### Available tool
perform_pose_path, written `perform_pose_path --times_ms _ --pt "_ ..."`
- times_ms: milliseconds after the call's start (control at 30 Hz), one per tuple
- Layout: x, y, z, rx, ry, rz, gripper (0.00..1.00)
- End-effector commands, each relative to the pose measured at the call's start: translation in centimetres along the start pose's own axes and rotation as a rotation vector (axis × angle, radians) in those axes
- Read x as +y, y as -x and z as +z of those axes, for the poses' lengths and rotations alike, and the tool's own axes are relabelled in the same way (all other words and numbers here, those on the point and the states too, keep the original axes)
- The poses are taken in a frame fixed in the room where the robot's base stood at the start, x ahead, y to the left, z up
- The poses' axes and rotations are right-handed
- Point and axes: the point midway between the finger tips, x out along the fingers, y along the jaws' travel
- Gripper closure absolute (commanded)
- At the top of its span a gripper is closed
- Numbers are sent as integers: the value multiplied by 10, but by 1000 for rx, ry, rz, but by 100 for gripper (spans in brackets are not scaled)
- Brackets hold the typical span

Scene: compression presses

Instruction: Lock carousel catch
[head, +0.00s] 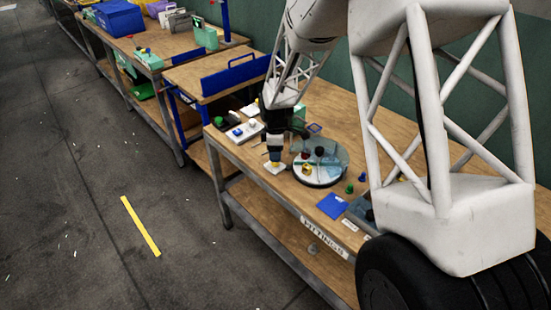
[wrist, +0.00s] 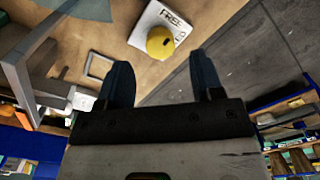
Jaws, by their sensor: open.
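The catch is a yellow round knob (wrist: 161,40) with a small dark mark, on a white plate (wrist: 142,38) lettered "FREE"; the other lettering is partly hidden by the knob. In the head view the plate (head: 274,169) lies on the bench, left of the round carousel (head: 320,181). The carousel's edge also shows at the top left of the wrist view (wrist: 85,9). My gripper (wrist: 163,80) is open, its dark fingers apart with nothing between them. The knob is just beyond the fingertips, roughly centred on the gap. In the head view my gripper (head: 274,158) points down above the plate.
Small coloured parts stand on the carousel, under a clear cover. A pale box with knobs (head: 245,131) is behind the gripper. A blue pad (head: 332,206) and green pieces lie nearer on the wooden bench (head: 258,172). The bench's front edge is close to the plate.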

Motion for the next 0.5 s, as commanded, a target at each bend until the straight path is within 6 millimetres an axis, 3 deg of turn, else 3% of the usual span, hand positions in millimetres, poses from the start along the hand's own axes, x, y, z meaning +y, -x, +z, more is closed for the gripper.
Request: perform_pose_path --times_ms 233,500 --pt "0 -28 0 0 0 0 40" --pt "0 -38 0 0 0 1 40"
